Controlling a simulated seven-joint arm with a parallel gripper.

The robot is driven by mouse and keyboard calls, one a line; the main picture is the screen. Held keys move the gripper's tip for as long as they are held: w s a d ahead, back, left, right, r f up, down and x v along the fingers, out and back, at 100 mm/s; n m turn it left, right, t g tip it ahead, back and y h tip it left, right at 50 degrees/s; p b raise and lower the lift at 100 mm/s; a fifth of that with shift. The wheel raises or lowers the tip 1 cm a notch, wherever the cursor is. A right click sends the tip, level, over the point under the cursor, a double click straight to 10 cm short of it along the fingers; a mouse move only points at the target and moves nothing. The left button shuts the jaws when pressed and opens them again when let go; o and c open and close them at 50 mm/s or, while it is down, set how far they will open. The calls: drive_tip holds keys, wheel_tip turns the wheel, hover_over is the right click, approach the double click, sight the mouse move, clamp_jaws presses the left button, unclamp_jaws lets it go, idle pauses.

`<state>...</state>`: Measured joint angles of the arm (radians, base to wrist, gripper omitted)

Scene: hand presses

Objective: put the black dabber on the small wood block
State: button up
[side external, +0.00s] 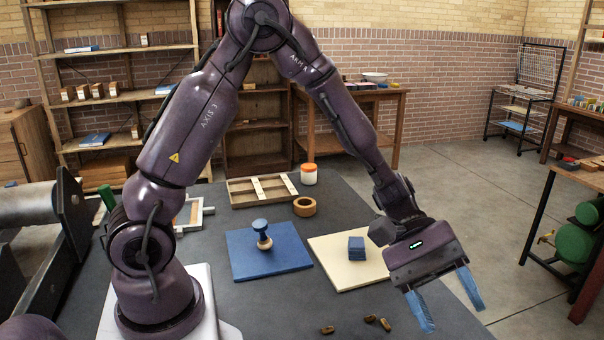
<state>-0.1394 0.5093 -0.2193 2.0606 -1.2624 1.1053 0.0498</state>
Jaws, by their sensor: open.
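A dabber-like tool (261,226) with a dark blue knob and a wooden lower part stands upright on a blue mat (245,268) at the middle of the table. I see no dabber that is clearly black. A small blue block (356,248), perhaps a stack, sits on a cream board (335,272) to the right of the mat. I cannot make out a plain small wood block. My gripper (453,316) is open and empty, its blue fingers pointing down, in front and to the right of the cream board, apart from both objects.
Several small brown pieces (370,319) lie near the table's front. A press with a large roller (25,204) stands at the left.

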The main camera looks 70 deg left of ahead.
drive_tip(key=s+a+r+m+t+y, duration=0.3)
drive_tip(key=s+a+r+m+y, duration=0.1)
drive_tip(key=s+a+r+y, duration=0.2)
drive_tip(key=s+a+r+m+t+y, duration=0.3)
drive_tip(key=s+a+r+m+y, duration=0.2)
drive_tip(key=s+a, duration=0.4)
drive_tip(key=shift+s+a+r+m+y, duration=0.25)
drive_tip(key=shift+a+r+y, duration=0.25)
drive_tip(key=shift+a+y, duration=0.55)
